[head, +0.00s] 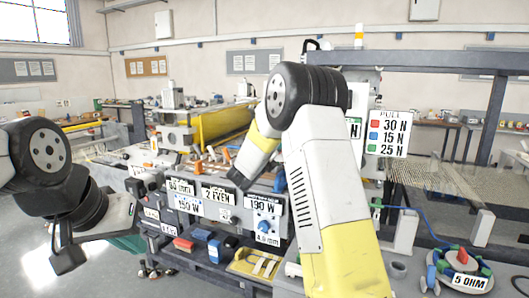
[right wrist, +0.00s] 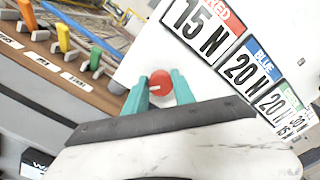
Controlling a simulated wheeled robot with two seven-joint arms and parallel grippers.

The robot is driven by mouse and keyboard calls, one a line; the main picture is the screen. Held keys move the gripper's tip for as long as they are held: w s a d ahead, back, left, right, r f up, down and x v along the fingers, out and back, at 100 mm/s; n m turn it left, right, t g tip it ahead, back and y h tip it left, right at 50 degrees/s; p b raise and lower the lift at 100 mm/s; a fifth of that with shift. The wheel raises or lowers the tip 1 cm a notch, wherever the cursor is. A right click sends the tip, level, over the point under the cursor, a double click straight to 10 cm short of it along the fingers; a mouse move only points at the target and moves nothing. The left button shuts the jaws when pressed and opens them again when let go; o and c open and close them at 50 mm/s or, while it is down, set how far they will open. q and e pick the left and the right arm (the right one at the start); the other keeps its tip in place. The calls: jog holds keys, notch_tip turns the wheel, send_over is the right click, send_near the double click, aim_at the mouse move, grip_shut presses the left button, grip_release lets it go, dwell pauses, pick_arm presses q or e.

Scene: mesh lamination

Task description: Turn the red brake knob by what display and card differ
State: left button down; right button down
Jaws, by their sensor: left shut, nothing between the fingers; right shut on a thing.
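The red knob (right wrist: 161,82) sits on a white panel in the right wrist view, with a pale mark on its face. The teal fingers of my right gripper (right wrist: 160,92) are closed around it, one on each side. In the head view my right arm hides the knob. A display (right wrist: 228,55) beside it reads RED 15 N, BLUE 20 N and a green-marked 20 N; its edge (head: 354,128) shows in the head view. A card (head: 388,133) headed PULL reads red 30 N, blue 15 N, green 25 N. My left gripper (head: 68,257) is shut and empty, at lower left.
Orange, yellow and green levers (right wrist: 63,38) stand on a labelled brown ledge near my right gripper. A panel with number plates (head: 189,205) is below my right arm.

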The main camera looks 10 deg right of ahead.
dwell(0.4)
jog(key=c, duration=1)
grip_release()
jog(key=shift+c, duration=0.2)
jog(key=shift+s, duration=0.1)
jog(key=v, duration=0.7)
jog(key=shift+s+a, duration=0.25)
